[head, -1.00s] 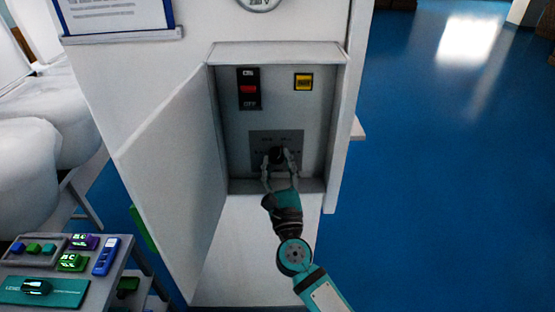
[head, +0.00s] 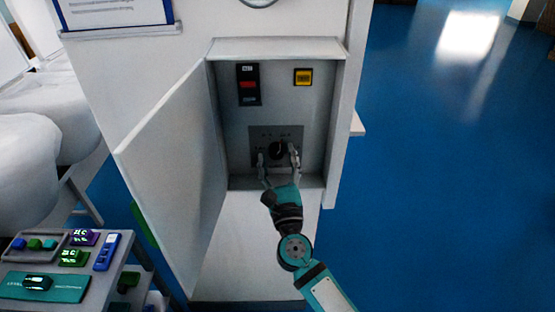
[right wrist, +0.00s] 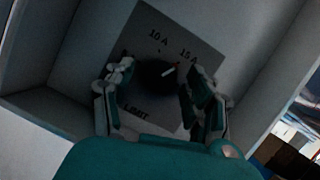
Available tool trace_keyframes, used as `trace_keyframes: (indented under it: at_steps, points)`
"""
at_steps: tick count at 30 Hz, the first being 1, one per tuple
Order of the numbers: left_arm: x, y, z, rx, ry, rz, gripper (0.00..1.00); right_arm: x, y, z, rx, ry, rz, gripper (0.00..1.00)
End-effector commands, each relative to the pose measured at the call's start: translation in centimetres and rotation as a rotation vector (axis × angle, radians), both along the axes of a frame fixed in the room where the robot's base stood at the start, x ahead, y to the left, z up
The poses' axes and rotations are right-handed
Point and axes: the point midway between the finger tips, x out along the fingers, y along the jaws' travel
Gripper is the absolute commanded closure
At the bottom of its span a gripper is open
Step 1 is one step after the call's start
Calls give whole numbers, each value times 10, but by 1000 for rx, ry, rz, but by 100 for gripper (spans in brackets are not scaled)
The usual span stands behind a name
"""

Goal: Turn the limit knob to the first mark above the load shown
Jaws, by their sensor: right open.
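The limit knob (head: 278,149) is a round black knob on a grey plate (head: 257,133) inside the open wall box. In the right wrist view the knob (right wrist: 152,77) has a white pointer line aimed up and right, towards the "15 A" label (right wrist: 188,56). A "10 A" label (right wrist: 158,38) is to its left, and "LIMIT" is printed below. My right gripper (head: 278,157) is open, its fingers spread on either side of the knob with visible gaps. A round display (head: 258,3) is cut off at the top, so its load reading is hidden. My left gripper is out of view.
The box door (head: 175,165) hangs open to the left. A red rocker switch (head: 248,85) and a yellow button (head: 303,77) sit above the knob. A cart with devices (head: 100,285) stands at lower left. The blue floor (head: 450,180) at right is clear.

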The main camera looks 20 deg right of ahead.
Motion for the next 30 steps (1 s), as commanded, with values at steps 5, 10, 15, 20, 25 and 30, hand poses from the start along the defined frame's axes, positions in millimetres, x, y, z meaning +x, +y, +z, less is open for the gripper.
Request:
trace_keyframes:
  at_steps: [5,10,15,20,25,30]
  points:
    - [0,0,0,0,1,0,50,-15,2,-6,0,3,1,45]
    - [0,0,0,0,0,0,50,-48,7,-18,-1,5,1,45]
    - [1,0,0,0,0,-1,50,-81,12,-30,-1,5,2,45]
    - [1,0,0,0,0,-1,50,-103,15,-37,-2,4,0,45]
    - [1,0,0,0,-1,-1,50,-112,16,-39,-1,0,1,45]
    - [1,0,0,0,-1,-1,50,-113,17,-39,0,0,0,45]
